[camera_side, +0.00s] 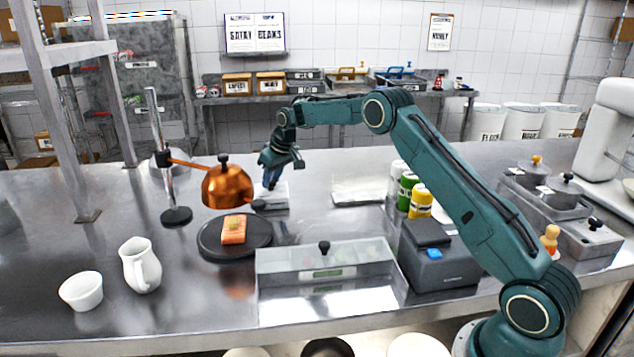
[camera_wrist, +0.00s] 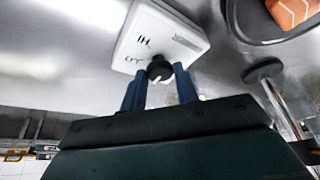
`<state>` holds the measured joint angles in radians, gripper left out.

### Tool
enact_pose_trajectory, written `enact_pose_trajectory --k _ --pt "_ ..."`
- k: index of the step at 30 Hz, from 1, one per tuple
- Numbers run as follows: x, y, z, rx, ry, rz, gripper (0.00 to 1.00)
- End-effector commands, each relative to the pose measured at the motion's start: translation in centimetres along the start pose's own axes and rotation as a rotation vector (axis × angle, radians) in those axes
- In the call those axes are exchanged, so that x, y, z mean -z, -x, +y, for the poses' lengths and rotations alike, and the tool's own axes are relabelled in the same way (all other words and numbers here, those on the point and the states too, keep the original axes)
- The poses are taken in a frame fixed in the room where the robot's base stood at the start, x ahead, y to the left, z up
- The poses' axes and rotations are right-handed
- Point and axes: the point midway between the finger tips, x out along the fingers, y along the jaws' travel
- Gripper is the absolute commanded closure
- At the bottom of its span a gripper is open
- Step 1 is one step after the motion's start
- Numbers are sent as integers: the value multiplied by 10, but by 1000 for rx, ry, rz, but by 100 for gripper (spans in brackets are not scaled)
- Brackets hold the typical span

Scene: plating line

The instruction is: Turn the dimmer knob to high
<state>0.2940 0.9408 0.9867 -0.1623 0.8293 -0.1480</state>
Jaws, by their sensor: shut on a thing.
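The dimmer is a white box (camera_wrist: 158,36) with dark lettering and a label panel. Its black round knob (camera_wrist: 159,66) sits at the box's near edge in the wrist view, with a small pale mark. My gripper (camera_wrist: 160,78) has its two blue fingers on either side of the knob, shut on it. The copper heat lamp (camera_side: 228,187) hangs just left of my gripper. The knob's exact setting cannot be read.
A dark round plate (camera_side: 210,247) with a salmon piece (camera_side: 233,230) lies under the lamp. The lamp post (camera_side: 158,150) stands left. A clear-lidded container (camera_side: 325,270) is in front, with a white pitcher (camera_side: 140,266) and bottles (camera_side: 420,202) further aside.

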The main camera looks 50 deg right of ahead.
Motion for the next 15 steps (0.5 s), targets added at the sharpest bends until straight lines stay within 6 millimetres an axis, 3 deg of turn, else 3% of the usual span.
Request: enact_pose_trajectory --k 15 --pt "1 1 -4 -82 -198 1 92"
